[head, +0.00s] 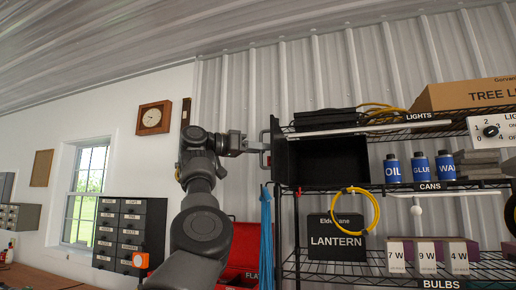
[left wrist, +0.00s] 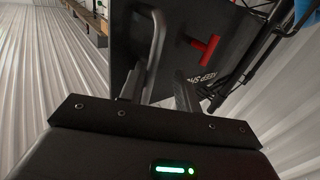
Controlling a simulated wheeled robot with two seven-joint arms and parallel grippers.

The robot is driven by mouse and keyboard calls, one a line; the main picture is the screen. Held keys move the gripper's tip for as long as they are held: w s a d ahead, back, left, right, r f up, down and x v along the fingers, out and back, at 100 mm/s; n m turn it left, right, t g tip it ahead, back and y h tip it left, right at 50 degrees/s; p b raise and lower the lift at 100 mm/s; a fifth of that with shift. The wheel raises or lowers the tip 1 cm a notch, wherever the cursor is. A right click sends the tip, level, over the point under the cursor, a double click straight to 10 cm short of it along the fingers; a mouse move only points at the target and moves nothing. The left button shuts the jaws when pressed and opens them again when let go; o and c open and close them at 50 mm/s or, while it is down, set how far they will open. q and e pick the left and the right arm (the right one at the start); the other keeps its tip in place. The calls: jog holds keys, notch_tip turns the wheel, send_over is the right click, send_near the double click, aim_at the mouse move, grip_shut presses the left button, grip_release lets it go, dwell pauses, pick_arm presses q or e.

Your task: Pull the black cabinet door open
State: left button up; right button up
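The black cabinet (head: 335,158) sits on the wire shelf in the head view, with its dark interior showing. Its door (head: 279,152) stands swung out at the left side, seen nearly edge-on. In the left wrist view the door panel (left wrist: 205,22) fills the upper middle, with a red latch piece (left wrist: 204,47) and partly readable white lettering. A grey bar handle (left wrist: 154,45) stands out from the door. My left gripper (head: 246,143) is at the handle. Its fingers (left wrist: 158,92) are spread, with the handle bar reaching between them and a gap visible. My right gripper is not in view.
Blue cans (head: 421,168) and a cardboard box (head: 465,94) stand right of the cabinet on the wire rack. A yellow cable loop (head: 376,212) and a lantern box (head: 336,238) are below. Blue straps (head: 266,238) hang under the door. Wall space left of my gripper is free.

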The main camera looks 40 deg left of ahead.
pick_arm(q)
jog(key=b+v, duration=0.4)
jog(key=v, duration=0.7)
jog(key=shift+s, duration=0.2)
dwell(0.4)
